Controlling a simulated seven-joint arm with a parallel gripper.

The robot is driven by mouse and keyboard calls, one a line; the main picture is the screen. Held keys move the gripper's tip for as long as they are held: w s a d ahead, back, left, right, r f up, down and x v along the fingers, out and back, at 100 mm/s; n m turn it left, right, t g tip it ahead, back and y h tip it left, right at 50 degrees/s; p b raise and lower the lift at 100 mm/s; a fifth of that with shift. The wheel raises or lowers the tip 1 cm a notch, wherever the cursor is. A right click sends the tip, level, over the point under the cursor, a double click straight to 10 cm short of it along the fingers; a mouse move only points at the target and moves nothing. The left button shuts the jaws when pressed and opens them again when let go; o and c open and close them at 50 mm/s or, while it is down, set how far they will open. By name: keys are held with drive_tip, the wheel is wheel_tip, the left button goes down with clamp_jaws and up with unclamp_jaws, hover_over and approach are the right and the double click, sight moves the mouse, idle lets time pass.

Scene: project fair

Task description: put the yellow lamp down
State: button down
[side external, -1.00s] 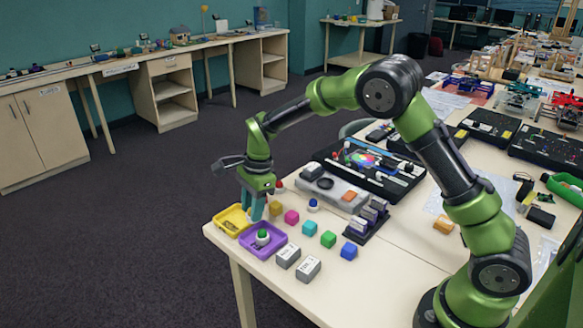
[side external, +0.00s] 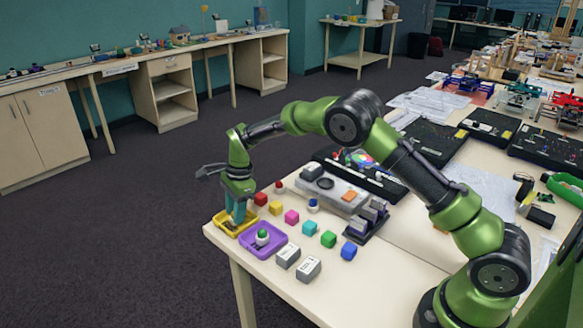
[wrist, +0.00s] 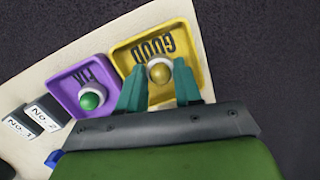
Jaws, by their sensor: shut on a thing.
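The yellow lamp (wrist: 159,73), a yellow bulb with a white collar, is between the fingertips of my gripper (wrist: 160,84) in the wrist view. My gripper is shut on it, inside the outline of the yellow tray (wrist: 126,57) marked GOOD. In the side view my gripper (side external: 237,214) points down at the yellow tray (side external: 219,224), at the table's left corner. The fingers mostly hide the lamp there, and I cannot tell whether it touches the tray floor.
The purple tray (side external: 248,248) marked FIX holds a green lamp (side external: 262,234) right beside the yellow tray. Grey blocks No. 1 (side external: 308,269) and No. 2 (side external: 288,255) stand nearby. Several coloured cubes, including a red cube (side external: 260,198), lie in a row behind. The table edge is close.

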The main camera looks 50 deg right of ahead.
drive_tip(key=shift+f, duration=0.15)
drive_tip(key=c, duration=0.8)
unclamp_jaws()
